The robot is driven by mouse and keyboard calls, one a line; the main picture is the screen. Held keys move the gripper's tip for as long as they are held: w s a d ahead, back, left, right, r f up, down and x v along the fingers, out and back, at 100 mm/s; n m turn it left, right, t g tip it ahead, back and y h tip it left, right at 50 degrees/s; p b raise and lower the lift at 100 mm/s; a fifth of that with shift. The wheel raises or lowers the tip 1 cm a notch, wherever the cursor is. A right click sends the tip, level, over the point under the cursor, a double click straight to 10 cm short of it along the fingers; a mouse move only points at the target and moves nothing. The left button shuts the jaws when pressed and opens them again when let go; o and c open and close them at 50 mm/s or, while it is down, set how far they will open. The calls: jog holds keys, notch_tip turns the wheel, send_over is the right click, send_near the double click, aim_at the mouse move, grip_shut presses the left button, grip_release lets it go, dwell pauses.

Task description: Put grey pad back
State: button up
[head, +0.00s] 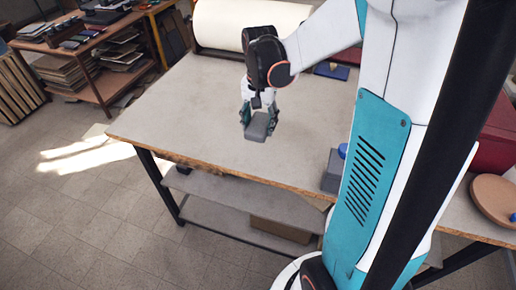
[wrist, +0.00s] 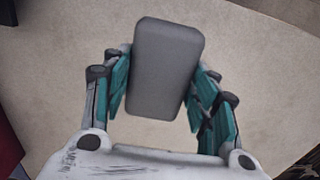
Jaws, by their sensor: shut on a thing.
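The grey pad (wrist: 166,68) is a rounded grey block between the teal fingers of my gripper (wrist: 160,88) in the wrist view. My gripper is shut on it, with one finger on each long side. In the head view, the grey pad (head: 258,126) hangs from my gripper (head: 259,118) over the pale worktable (head: 200,115). It appears held above the tabletop; the exact height is hard to tell.
A large white roll (head: 245,25) lies at the table's back. A grey block with a blue top (head: 333,172) stands at the front edge beside my body. A dark blue item (head: 332,71) lies behind my arm. A round brown board (head: 494,198) is at right. The table's left half is clear.

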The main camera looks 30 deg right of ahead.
aim_at(259, 153)
notch_tip(259, 153, down, 10)
jog(key=b, duration=0.3)
jog(key=shift+f, duration=0.25)
jog(key=shift+c, duration=0.4)
jog(key=o, duration=1)
jog(key=shift+r, duration=0.1)
notch_tip(259, 153, up, 12)
jog(key=p, duration=0.4)
